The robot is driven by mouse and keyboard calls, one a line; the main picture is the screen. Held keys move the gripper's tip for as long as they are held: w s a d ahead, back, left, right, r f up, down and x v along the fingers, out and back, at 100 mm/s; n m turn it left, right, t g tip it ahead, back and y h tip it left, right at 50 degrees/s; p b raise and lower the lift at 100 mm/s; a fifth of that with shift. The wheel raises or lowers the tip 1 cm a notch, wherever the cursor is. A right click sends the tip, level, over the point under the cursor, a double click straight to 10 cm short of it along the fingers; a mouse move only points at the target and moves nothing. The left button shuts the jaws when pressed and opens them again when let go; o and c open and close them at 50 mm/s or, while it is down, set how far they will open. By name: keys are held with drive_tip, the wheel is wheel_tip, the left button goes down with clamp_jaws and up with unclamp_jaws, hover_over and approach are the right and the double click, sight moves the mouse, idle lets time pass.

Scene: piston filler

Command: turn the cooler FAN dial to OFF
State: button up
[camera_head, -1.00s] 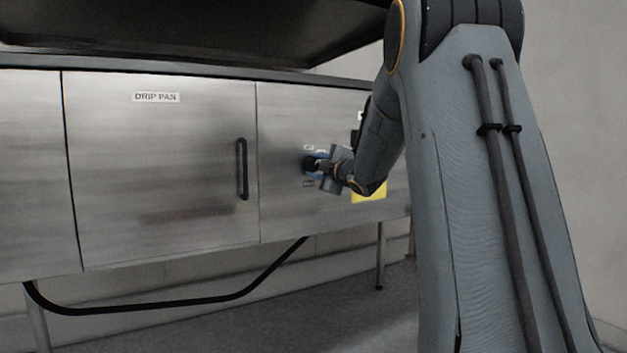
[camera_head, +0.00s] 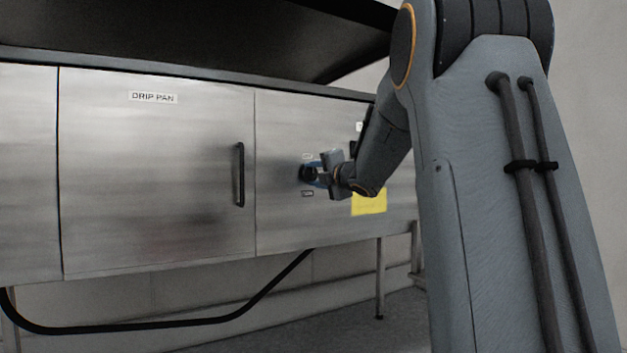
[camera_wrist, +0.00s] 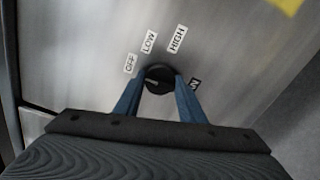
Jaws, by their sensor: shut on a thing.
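The FAN dial (camera_wrist: 159,79) is a round black knob on the steel panel. In the wrist view it sits between the two blue fingers of my gripper (camera_wrist: 158,88), which is shut on it. The OFF label (camera_wrist: 131,63), LOW label (camera_wrist: 149,42) and HIGH label (camera_wrist: 177,39) fan out around it. A further label (camera_wrist: 194,83) is partly hidden by the right finger. A pale mark on the knob's face points left, roughly between the OFF label and my left finger. In the head view the dial (camera_head: 307,173) is partly covered by my gripper (camera_head: 316,174).
A DRIP PAN door with a black handle (camera_head: 239,174) is left of the dial. A yellow note (camera_head: 369,202) is on the panel at the lower right. A black hose (camera_head: 170,328) hangs below the cabinet. A dark tray (camera_head: 210,35) overhangs above.

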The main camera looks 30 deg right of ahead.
drive_tip(key=shift+f, duration=0.1)
idle(0.3)
drive_tip(key=o, duration=1)
drive_tip(key=shift+o, duration=0.2)
drive_tip(key=s, duration=0.8)
drive_tip(key=shift+w+d, duration=0.1)
